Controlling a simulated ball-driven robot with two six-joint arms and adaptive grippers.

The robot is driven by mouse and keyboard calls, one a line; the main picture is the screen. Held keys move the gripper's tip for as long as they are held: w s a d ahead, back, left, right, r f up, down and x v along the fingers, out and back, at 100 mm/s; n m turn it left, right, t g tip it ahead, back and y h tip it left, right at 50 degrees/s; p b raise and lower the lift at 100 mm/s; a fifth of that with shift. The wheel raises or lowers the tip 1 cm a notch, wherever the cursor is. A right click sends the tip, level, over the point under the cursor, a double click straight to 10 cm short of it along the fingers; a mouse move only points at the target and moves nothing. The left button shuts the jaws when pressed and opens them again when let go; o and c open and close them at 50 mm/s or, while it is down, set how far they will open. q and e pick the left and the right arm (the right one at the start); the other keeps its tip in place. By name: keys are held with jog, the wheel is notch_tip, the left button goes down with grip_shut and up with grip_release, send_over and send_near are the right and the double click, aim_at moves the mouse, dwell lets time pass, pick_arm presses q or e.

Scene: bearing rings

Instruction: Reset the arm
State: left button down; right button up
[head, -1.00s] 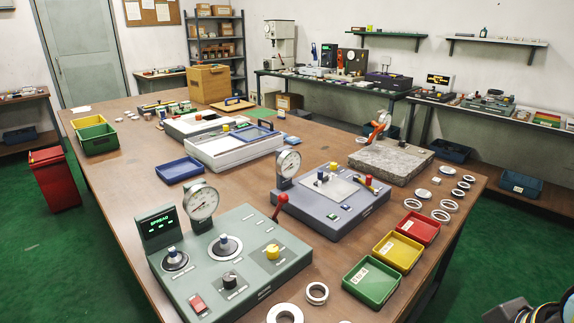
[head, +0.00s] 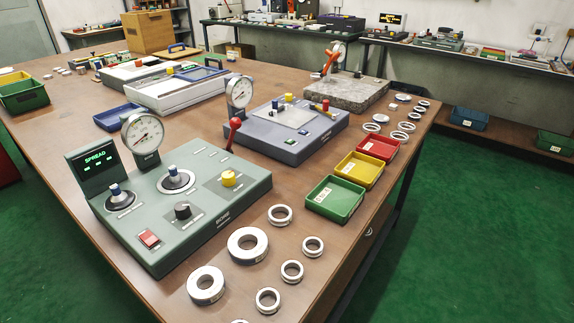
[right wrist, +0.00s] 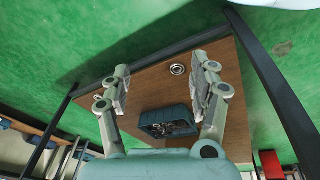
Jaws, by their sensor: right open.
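My right gripper (right wrist: 163,82) shows in the right wrist view with its two fingers spread wide apart and nothing between them. Beyond the fingers is a brown wooden surface with one small metal ring (right wrist: 178,69) and a dark teal bin (right wrist: 168,122) holding small dark parts, both apart from the fingers. Neither gripper shows in the head view. In the head view, several metal bearing rings lie flat at the front of the table, including a large thick one (head: 248,245) and a thinner one (head: 280,215).
A green-grey gauge station (head: 215,165) with a dial and a "SPREAD" display stands at the front. Green (head: 334,200), yellow (head: 359,170) and red (head: 378,148) bins line the table's right side. A granite block (head: 345,90) stands behind. Green floor is free at right.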

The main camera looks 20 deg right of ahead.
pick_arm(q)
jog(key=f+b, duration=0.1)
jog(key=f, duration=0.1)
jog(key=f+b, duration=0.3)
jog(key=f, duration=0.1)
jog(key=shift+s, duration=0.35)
pick_arm(e)
jog(key=s+f+g, duration=0.1)
jog(key=s+f, duration=1.4)
jog(key=f, duration=0.1)
jog(key=shift+d, duration=0.25)
